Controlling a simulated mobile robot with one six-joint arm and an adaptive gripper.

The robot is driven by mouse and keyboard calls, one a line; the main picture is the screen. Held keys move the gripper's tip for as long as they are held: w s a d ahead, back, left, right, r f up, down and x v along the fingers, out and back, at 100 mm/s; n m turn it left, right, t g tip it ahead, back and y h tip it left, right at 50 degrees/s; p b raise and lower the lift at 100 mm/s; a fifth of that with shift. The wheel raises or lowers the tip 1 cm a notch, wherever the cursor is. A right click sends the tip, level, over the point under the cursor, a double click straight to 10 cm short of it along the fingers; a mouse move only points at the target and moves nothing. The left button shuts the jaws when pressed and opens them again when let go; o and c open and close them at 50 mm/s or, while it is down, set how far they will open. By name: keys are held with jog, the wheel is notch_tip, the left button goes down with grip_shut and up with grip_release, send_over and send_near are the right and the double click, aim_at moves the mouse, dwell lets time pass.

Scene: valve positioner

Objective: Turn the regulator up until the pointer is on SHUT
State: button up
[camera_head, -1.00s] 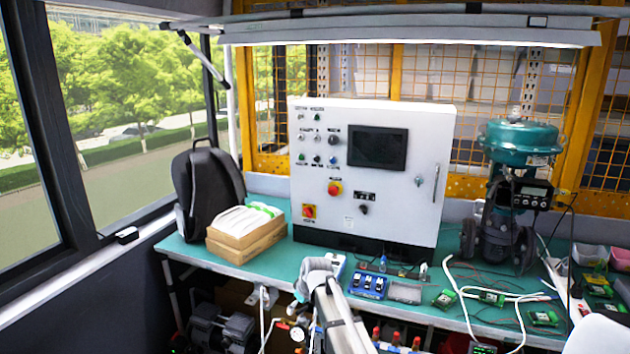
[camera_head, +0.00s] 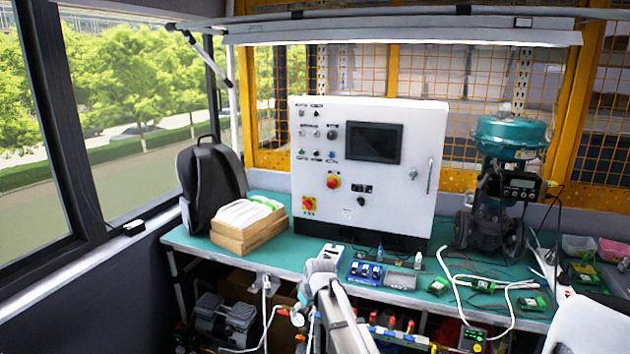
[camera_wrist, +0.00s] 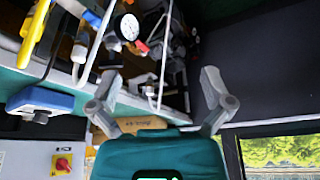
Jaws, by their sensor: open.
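A round white-faced gauge (camera_wrist: 127,27) shows upper left in the wrist view, with a small red part (camera_wrist: 141,46) beside it. The gauge (camera_head: 297,319) also shows below the bench's front edge in the head view. Which part is the regulator knob is not clear. My gripper (camera_wrist: 161,75) is open and empty, its two fingers wide apart, short of the gauge. In the head view my arm covers part of the space under the bench. The teal valve (camera_head: 512,135) with its positioner (camera_head: 520,190) stands at the right; its pointer and markings are too small to read.
A white control cabinet (camera_head: 415,200) stands on the green bench (camera_head: 285,262), with a backpack (camera_head: 210,185) and a cardboard box (camera_head: 245,235) to its left. Circuit boards (camera_head: 440,286) and loose white cable lie at right. A compressor (camera_head: 225,320) and hoses crowd the space below.

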jog(key=s+d+f+m+g+h+b, duration=0.2)
jog(key=s+d+f+m+b, duration=0.3)
jog(key=s+d, duration=0.65)
jog(key=s+d+f+m+g+h+b, duration=0.1)
jog(key=s+d+f+m+b, duration=0.4)
jog(key=s+d, duration=0.65)
notch_tip(320, 180, up, 17)
jog(key=s+a+n+p, duration=0.1)
jog(key=a+p, duration=0.1)
jog(key=p, duration=1.6)
jog(key=shift+s+a, duration=0.15)
jog(key=shift+s, duration=0.15)
jog(key=shift+w+a+f, duration=0.1)
jog(key=shift+f, duration=0.05)
dwell(1.6)
